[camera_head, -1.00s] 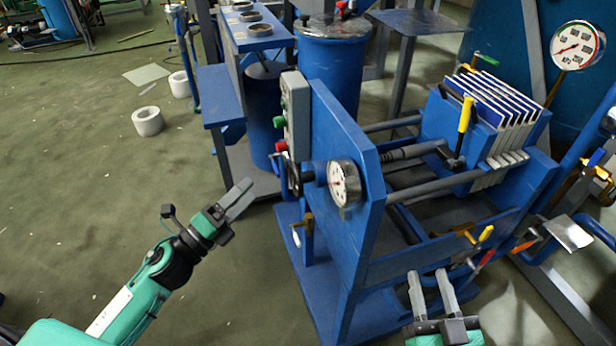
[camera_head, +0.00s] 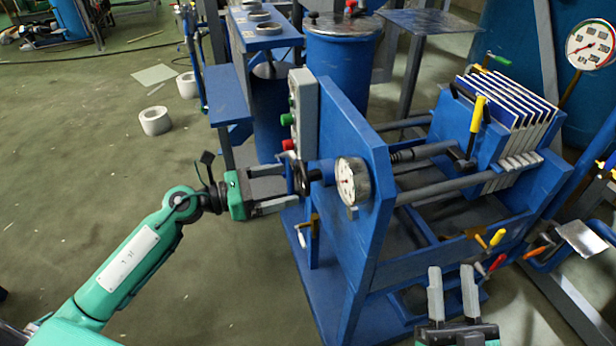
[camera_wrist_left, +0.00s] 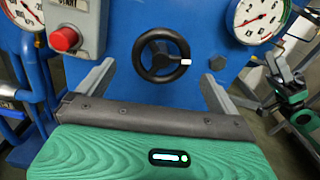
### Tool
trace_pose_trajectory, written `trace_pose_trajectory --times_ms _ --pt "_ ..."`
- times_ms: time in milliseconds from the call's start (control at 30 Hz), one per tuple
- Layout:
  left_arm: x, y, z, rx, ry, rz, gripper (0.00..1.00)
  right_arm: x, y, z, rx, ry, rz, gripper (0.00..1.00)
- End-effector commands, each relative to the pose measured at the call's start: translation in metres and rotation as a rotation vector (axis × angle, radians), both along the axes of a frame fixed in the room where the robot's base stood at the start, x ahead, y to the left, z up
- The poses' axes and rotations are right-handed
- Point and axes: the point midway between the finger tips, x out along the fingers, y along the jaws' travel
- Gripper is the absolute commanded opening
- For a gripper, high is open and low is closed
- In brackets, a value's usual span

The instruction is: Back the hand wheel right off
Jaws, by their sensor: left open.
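The black hand wheel (camera_head: 299,176) is mounted on the left face of the blue press end plate (camera_head: 345,140). In the left wrist view the wheel (camera_wrist_left: 139,55) faces me, with a pale handle knob on its right side. My left gripper (camera_head: 289,185) is open and empty, its fingers pointing at the wheel. In the left wrist view its fingers (camera_wrist_left: 158,80) show on either side below the wheel, apart from its rim. My right gripper (camera_head: 451,270) is open and empty, low in front of the press.
A control box (camera_head: 303,110) with green and red buttons sits beside the wheel. A pressure gauge (camera_head: 352,181) sticks out to its right. White plates (camera_head: 510,100) stand at the press's far end, near a yellow-handled lever (camera_head: 477,115). The floor at left is mostly clear.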

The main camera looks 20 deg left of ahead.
Motion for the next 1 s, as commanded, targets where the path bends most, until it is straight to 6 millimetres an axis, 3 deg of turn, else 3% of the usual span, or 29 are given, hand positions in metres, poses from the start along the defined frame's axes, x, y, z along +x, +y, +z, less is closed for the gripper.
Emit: trace_pose_trajectory --times_ms 200,400,767,867,1000 --pt "0.022 -0.032 0.002 -0.002 -0.003 -0.001 0.97 0.001 0.002 -0.007 -0.01 0.039 0.006 0.38" --pt "0.034 -0.051 0.001 -0.002 0.0 -0.001 0.97 0.003 0.004 -0.01 -0.017 0.059 0.01 0.38" --pt "0.038 -0.056 0.0 -0.001 0.001 0.0 0.97 0.002 0.004 -0.013 -0.017 0.07 0.011 0.38" --pt "0.037 -0.056 0.0 -0.001 0.001 0.0 0.84 0.001 0.004 -0.014 -0.017 0.072 0.011 0.38" --pt "0.037 -0.056 0.0 -0.001 0.001 0.0 0.56 0.001 0.004 -0.014 -0.016 0.073 0.011 0.38"
